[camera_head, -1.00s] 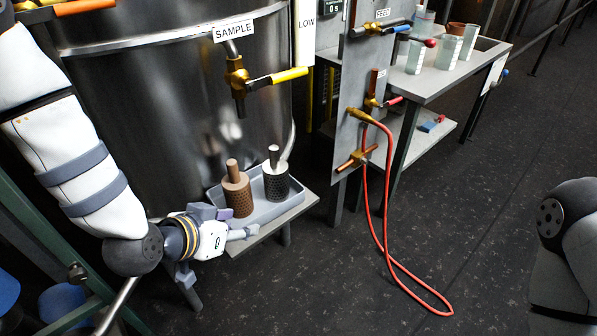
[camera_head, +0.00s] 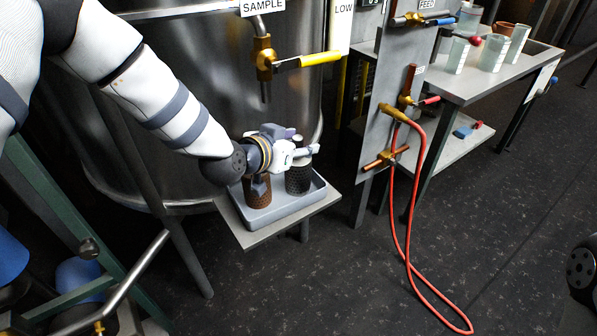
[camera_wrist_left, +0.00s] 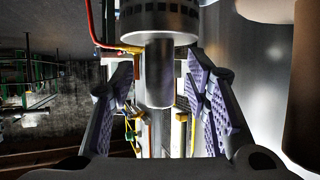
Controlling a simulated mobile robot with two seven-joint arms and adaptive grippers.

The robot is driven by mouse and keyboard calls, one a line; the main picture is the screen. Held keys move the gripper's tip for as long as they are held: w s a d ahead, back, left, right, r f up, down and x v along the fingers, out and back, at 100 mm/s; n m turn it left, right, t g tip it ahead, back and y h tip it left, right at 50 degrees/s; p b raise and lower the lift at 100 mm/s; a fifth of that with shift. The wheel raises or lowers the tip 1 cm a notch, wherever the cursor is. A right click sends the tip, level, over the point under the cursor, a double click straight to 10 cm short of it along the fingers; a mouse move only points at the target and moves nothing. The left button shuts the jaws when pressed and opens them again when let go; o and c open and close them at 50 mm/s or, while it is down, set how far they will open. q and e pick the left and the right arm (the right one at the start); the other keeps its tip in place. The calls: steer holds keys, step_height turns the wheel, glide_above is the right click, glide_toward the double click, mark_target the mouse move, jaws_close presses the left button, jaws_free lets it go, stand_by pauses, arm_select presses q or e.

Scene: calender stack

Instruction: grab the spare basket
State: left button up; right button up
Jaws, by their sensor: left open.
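Two perforated baskets with upright handles sit in a grey tray (camera_head: 262,219); I cannot tell which is the spare. The dark basket (camera_head: 298,182) stands on the right, and the brown basket (camera_head: 257,194) stands on the left, partly hidden by my left arm. My left gripper (camera_head: 306,151) is open at the top of the dark basket. In the left wrist view, the dark basket (camera_wrist_left: 158,22) appears upside down with its grey handle (camera_wrist_left: 158,78) between the spread fingers, with gaps showing beside it. The brown basket (camera_wrist_left: 304,100) is at the right edge there. My right gripper is out of view.
The tray rests on a small shelf (camera_head: 318,209) before a steel tank (camera_head: 190,90). A brass sample valve (camera_head: 264,58) hangs above. A panel with a looped red hose (camera_head: 394,215) stands right. A bench (camera_head: 462,86) holds several beakers. The floor between is clear.

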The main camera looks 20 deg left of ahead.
arm_select(q)
steer(key=shift+r, duration=0.1)
jaws_close()
